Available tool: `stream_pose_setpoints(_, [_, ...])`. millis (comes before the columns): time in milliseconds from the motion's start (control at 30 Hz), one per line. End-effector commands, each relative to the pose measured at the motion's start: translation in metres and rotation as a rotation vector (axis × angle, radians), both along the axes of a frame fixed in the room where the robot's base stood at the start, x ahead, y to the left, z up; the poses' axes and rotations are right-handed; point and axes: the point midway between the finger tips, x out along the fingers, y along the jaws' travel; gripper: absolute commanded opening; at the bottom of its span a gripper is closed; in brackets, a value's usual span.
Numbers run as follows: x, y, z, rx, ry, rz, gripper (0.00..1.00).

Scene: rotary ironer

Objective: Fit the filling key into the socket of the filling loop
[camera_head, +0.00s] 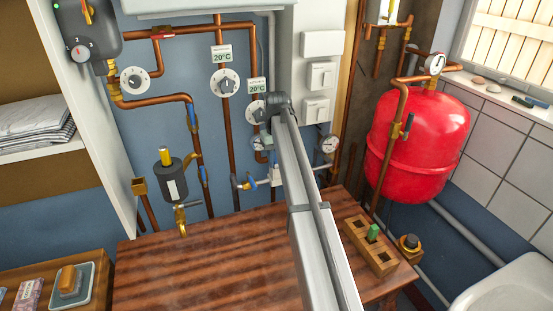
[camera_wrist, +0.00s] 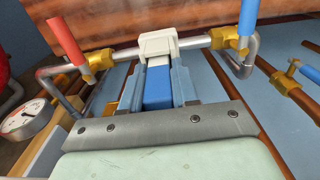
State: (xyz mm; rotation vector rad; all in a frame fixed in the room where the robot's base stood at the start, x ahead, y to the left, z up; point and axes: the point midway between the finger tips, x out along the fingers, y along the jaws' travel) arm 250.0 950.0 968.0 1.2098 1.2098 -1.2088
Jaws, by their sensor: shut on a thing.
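My gripper (camera_wrist: 159,88) is shut on the blue filling key (camera_wrist: 158,90), which sits between its two grey-blue fingers in the wrist view. The key's far end points at the white socket (camera_wrist: 157,42) of the filling loop and lines up with it closely. I cannot tell whether the key's tip is inside the socket or just short of it. The filling loop is a silver pipe (camera_wrist: 118,54) with brass valves at both sides. In the head view the white socket block (camera_head: 277,174) shows low on the wall; my arm hides the gripper and key.
Red (camera_wrist: 66,42) and blue (camera_wrist: 248,22) valve handles flank the socket. A pressure gauge (camera_wrist: 27,119) is at left in the wrist view. A red tank (camera_head: 420,140) stands right.

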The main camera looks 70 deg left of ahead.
Motion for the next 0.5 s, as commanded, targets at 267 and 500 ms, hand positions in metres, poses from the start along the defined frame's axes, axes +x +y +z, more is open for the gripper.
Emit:
stream_pose_setpoints(267, [0.0, 0.0, -0.006, -0.001, 0.0, 0.0, 0.0])
stream_pose_setpoints(500, [0.0, -0.001, -0.015, -0.004, 0.001, 0.0, 0.0])
